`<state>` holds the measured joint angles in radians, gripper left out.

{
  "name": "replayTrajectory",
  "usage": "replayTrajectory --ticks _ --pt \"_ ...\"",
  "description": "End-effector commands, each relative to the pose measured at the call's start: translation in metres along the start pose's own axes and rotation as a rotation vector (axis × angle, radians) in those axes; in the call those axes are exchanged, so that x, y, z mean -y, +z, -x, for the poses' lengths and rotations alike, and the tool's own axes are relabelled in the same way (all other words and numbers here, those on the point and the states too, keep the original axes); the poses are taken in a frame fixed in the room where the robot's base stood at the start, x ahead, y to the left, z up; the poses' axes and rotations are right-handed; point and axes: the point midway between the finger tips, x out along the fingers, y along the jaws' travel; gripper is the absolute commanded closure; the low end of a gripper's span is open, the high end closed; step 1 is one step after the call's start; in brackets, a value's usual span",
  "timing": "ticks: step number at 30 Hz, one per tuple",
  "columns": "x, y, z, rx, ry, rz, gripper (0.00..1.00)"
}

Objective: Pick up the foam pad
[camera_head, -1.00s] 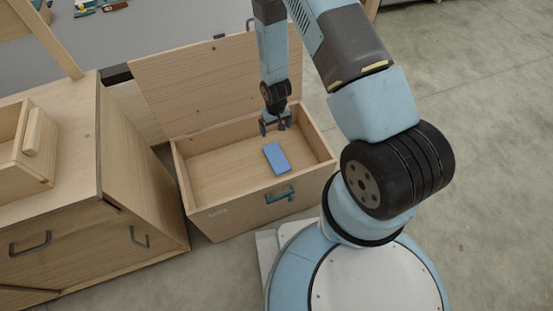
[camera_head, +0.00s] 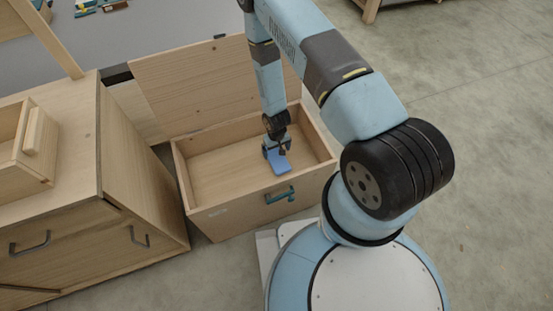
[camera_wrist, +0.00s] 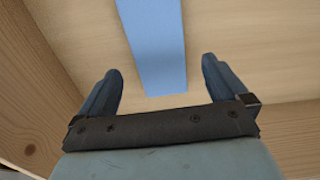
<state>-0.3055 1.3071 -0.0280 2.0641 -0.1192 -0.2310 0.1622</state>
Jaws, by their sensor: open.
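The foam pad (camera_head: 280,164) is a flat blue block lying on the floor of an open wooden chest (camera_head: 188,190). In the wrist view the pad (camera_wrist: 153,45) runs up from between the fingertips to the top edge of the picture. My gripper (camera_head: 277,150) is inside the chest, over the far end of the pad, and hides that end in the head view. In the wrist view my gripper (camera_wrist: 160,80) is open, with one finger on each side of the pad's near end and a gap on both sides. I cannot tell how high the fingertips are above the chest floor.
The chest's lid (camera_head: 195,85) stands open at the back. A wooden cabinet (camera_head: 60,230) stands close on the left. The chest's walls surround my gripper. Bare floor (camera_head: 480,150) lies to the right.

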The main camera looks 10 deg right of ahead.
Motion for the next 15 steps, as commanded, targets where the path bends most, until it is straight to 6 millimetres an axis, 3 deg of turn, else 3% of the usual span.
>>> replayTrajectory --ticks 8,15 --pt "-0.001 -0.001 -0.014 0.0 0.0 0.001 0.0" --pt "-0.002 -0.003 -0.044 0.001 0.0 0.001 0.0"
